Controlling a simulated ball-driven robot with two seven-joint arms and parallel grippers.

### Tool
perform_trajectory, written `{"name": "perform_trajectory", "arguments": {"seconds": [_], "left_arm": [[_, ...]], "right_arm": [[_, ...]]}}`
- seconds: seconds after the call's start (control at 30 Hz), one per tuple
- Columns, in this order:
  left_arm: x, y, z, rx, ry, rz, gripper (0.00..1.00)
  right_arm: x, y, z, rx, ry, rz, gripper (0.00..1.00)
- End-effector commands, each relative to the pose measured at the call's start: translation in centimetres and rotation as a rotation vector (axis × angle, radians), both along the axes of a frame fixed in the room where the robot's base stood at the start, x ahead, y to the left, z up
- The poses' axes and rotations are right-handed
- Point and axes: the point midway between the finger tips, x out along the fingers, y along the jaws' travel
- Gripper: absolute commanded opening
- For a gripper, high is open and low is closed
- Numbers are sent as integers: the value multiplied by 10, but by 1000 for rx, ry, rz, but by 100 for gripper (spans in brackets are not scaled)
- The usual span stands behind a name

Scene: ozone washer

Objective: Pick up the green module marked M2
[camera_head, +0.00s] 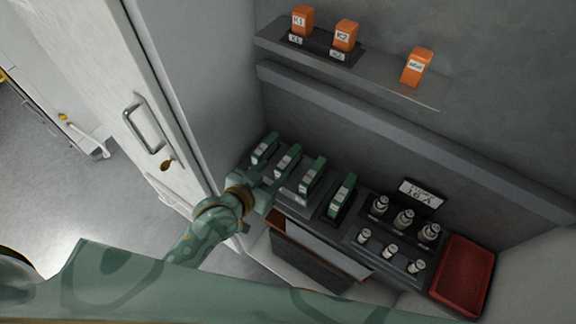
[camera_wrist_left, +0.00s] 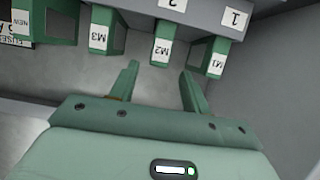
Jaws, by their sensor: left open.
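The green module M2 (camera_wrist_left: 161,48) sits in a grey rack, its white label upside down in the left wrist view. In the head view it is the second green module from the left (camera_head: 288,160). My left gripper (camera_wrist_left: 160,72) is open and empty, its two fingers pointing at M2 from the front, with a visible gap before the module. In the head view the left gripper (camera_head: 270,181) is in front of the rack, its fingertips hard to make out. My right gripper is not in view.
Green modules M1 (camera_wrist_left: 216,58) and M3 (camera_wrist_left: 102,36) flank M2 closely. Another marked NEW (camera_wrist_left: 58,22) stands past M3. Small fuses (camera_head: 403,219) and a red tray (camera_head: 464,274) are to the right. Orange blocks (camera_head: 345,36) stand on the shelf above. A white door (camera_head: 150,110) is at left.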

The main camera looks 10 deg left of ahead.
Motion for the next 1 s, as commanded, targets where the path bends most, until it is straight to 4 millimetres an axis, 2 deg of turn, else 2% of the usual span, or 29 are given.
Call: {"name": "perform_trajectory", "arguments": {"seconds": [0.1,0.27,0.57,0.83,0.87,1.0], "left_arm": [[18,-7,-8,0,-1,1,47],[28,-12,-12,0,-1,1,47],[66,-30,-26,1,0,1,47],[70,-32,-27,1,0,1,47],[70,-32,-27,1,0,1,44],[70,-32,-27,1,0,1,6]], "right_arm": [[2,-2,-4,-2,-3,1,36],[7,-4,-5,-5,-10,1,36],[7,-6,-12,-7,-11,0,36],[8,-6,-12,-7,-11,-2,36],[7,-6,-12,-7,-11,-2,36],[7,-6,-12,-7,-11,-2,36]]}}
